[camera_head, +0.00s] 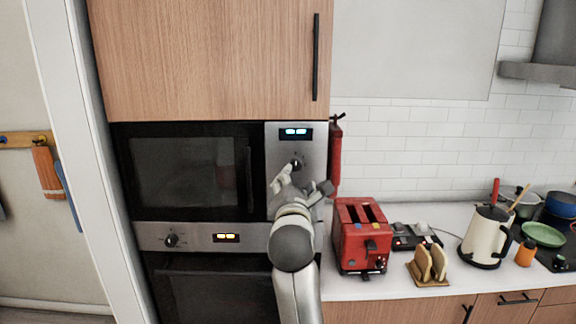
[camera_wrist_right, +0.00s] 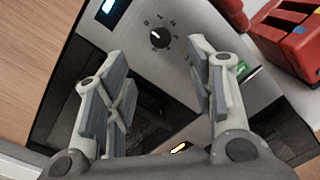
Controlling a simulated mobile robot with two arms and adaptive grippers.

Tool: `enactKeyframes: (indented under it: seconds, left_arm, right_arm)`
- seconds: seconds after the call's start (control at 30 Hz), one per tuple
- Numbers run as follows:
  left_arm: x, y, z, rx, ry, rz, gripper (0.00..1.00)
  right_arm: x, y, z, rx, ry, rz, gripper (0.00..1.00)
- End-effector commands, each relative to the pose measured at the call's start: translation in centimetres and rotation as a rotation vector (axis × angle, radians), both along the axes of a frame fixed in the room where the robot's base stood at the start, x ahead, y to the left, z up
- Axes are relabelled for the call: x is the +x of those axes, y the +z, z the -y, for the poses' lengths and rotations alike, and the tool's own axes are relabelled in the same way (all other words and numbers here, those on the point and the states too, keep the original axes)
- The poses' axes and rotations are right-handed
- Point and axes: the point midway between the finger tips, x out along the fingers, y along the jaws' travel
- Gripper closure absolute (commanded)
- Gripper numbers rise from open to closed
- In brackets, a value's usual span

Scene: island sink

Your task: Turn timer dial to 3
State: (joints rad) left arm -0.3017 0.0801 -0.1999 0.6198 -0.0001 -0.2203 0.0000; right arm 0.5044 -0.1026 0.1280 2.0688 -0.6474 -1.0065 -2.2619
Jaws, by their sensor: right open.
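The timer dial (camera_head: 296,163) is a small black knob on the steel panel at the right of the upper oven, below a lit blue display. In the right wrist view the dial (camera_wrist_right: 160,38) shows a white pointer mark and printed numbers around it, with 0, 1 and 2 readable. My right gripper (camera_head: 302,181) is in front of the panel, just below the dial. In the wrist view the open, empty fingers (camera_wrist_right: 155,52) lie either side of the dial's line, with the dial beyond their tips. I see no contact. My left gripper is out of view.
A lower oven with its own knob (camera_head: 171,240) and an orange display is below. A red toaster (camera_head: 362,238) stands on the counter right of my arm. A red object (camera_head: 335,158) hangs beside the panel. A kettle (camera_head: 486,238) is farther right.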

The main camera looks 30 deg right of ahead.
Motion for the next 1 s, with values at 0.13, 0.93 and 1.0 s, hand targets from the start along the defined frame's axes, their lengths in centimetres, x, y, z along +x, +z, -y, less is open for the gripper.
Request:
enactKeyframes:
  seconds: [0.13, 0.93, 1.0]
  left_arm:
    - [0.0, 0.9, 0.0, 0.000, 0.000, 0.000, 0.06]
    - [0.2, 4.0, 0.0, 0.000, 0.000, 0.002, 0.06]
    - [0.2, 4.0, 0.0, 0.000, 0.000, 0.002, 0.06]
  right_arm:
    - [1.6, 0.2, 1.1, 0.000, 0.000, -0.002, 0.50]
    - [8.7, -0.1, 5.8, 0.001, 0.003, 0.000, 0.50]
    - [8.7, -0.1, 5.8, 0.001, 0.003, 0.000, 0.50]
